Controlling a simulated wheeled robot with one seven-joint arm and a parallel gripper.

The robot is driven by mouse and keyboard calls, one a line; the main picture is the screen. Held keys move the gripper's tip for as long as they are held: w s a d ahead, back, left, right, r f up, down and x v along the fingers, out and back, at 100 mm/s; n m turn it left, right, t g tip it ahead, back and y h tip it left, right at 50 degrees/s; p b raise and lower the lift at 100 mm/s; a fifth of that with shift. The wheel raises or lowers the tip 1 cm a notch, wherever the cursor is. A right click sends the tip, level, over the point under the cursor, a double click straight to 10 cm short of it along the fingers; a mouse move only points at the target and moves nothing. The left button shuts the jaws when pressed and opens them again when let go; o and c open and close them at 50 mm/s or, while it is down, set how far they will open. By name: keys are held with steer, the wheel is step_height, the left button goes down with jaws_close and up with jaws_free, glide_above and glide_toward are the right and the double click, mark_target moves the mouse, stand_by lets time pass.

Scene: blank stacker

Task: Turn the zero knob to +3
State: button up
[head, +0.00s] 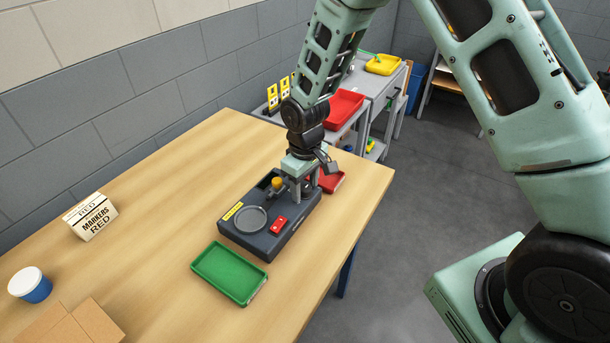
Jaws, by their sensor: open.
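No scale marks or setting can be read. My gripper (303,188) points down over the device's back right, just right of the yellow part. It is open, and nothing shows held in it. The gripper hides the device's back right corner, and I cannot tell whether it touches the device.
A green tray (230,273) lies in front of the device, and a red tray (331,181) lies behind it to the right. A markers box (90,216), a blue cup (30,285) and a cardboard box (75,325) stand on the left. The table between is clear.

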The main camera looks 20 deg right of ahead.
mark_target(305, 188)
step_height(305, 188, up, 17)
steer(key=b, duration=0.3)
steer(key=shift+r, duration=0.2)
steer(key=s+a+n, duration=0.1)
steer(key=s+a, duration=0.2)
steer(key=s, duration=1)
steer(key=s+a+n, duration=0.1)
steer(key=s+a, duration=0.2)
steer(key=s, duration=1.1)
steer(key=shift+a+f+y, duration=0.15)
steer(key=shift+f+y, duration=0.15)
